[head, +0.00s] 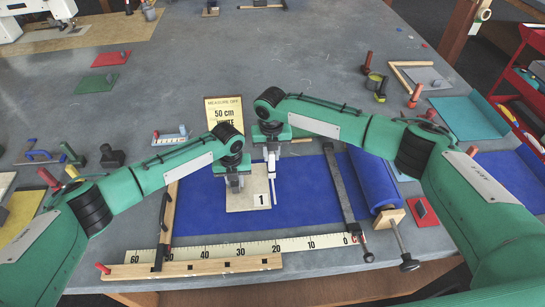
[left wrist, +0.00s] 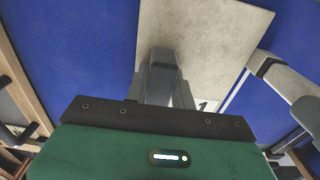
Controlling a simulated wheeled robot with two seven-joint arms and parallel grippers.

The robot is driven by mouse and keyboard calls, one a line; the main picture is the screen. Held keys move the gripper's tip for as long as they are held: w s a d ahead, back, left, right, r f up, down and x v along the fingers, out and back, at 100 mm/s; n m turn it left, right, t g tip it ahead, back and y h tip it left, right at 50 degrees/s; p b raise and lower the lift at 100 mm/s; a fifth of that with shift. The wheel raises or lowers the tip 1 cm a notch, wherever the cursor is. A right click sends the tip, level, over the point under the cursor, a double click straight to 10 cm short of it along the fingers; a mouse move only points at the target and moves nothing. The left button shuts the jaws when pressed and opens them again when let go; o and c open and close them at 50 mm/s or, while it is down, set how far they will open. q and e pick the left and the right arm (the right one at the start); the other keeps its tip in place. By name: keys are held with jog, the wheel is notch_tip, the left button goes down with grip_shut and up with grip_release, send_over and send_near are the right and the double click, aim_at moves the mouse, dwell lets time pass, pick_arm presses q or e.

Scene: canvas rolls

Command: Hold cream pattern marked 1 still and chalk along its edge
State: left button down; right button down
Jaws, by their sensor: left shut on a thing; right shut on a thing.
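The cream pattern marked 1 (head: 246,202) lies flat on the blue canvas (head: 310,205); it also fills the upper middle of the left wrist view (left wrist: 205,35). My left gripper (head: 234,183) is down on the pattern's left part, its fingers (left wrist: 163,65) shut; they hide their exact hold on it. My right gripper (head: 271,165) is shut at the pattern's right edge. It seems to hold a pale chalk (left wrist: 264,67), mostly hidden by the fingers. A thin white line (left wrist: 238,92) runs on the blue along that edge.
A measuring strip (head: 240,250) and a wooden bar (head: 190,267) lie in front. A dark bar (head: 343,190) and a blue roll (head: 372,180) stand to the right. A yellow sign (head: 224,112) stands behind my grippers. The grey table's back middle is largely clear.

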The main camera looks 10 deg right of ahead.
jog(key=shift+w+a, duration=0.15)
jog(key=shift+w, duration=0.25)
pick_arm(q)
jog(key=shift+d, duration=0.1)
pick_arm(e)
jog(key=shift+w, duration=0.1)
jog(key=w, duration=0.2)
jog(key=shift+w, duration=0.4)
jog(key=shift+d, duration=0.2)
